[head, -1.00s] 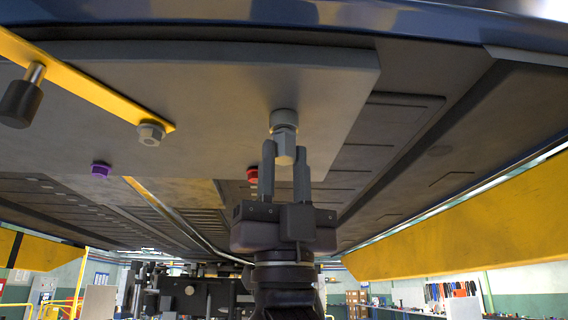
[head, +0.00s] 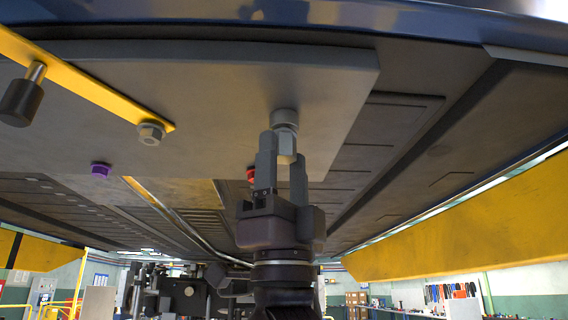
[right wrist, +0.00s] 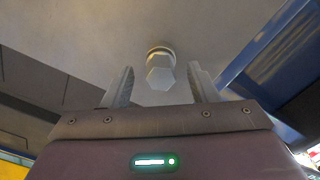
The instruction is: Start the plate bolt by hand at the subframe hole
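The plate bolt (head: 287,146) hangs head down at a round collar (head: 284,116) on the underside of the large grey plate (head: 220,85). Its hex head (right wrist: 160,78) shows face-on in the right wrist view, below the collar. My right gripper (head: 281,150) points straight up, with one finger on each side of the bolt head. In the right wrist view, gaps show between both fingers and the head, so the gripper is open. The bolt's shank and the hole are hidden. My left gripper is not in view.
A yellow bar (head: 85,80) with a hex nut (head: 151,133) and a dark cylindrical knob (head: 21,102) lies under the plate at left. Purple (head: 101,170) and red (head: 251,174) plugs sit nearby. A yellow beam (head: 470,235) runs along the right.

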